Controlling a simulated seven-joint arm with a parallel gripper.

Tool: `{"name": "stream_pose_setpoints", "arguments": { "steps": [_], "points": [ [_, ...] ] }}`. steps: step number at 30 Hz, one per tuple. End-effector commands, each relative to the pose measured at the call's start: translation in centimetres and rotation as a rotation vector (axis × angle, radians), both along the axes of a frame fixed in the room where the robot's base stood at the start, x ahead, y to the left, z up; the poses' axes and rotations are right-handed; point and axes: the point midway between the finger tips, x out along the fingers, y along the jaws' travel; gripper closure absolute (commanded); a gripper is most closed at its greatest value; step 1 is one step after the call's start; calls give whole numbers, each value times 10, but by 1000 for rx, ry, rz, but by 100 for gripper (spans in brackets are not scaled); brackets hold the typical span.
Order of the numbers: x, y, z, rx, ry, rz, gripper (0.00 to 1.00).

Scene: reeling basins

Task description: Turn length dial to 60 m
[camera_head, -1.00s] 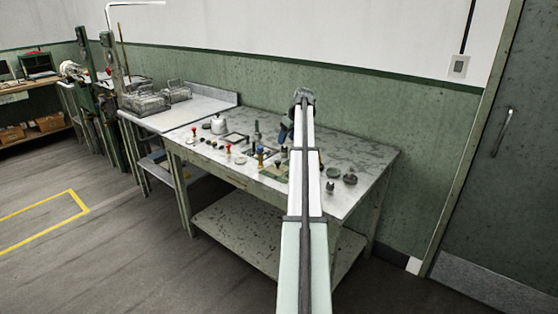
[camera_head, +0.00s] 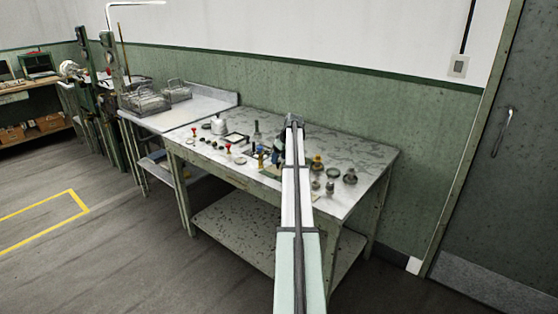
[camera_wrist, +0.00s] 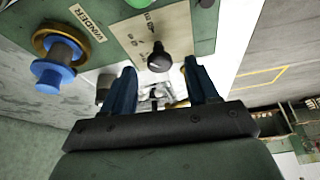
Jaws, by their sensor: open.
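A black round knob (camera_wrist: 159,58) with a light mark on its face stands on a cream plate (camera_wrist: 131,37) in the wrist view. In the head view my arm hides most of the gripper and the panel.
A blue knob on a brass ring (camera_wrist: 52,60) stands beside a WINDER label (camera_wrist: 87,22).

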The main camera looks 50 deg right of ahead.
Motion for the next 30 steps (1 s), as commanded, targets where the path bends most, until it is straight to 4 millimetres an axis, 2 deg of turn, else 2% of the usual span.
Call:
{"name": "stream_pose_setpoints", "arguments": {
  "steps": [6,16,30],
  "points": [
    [6,-1,-13,0,0,0,41],
    [6,-1,-15,0,0,0,41],
    [6,-1,-15,0,0,0,85]
  ]
}}
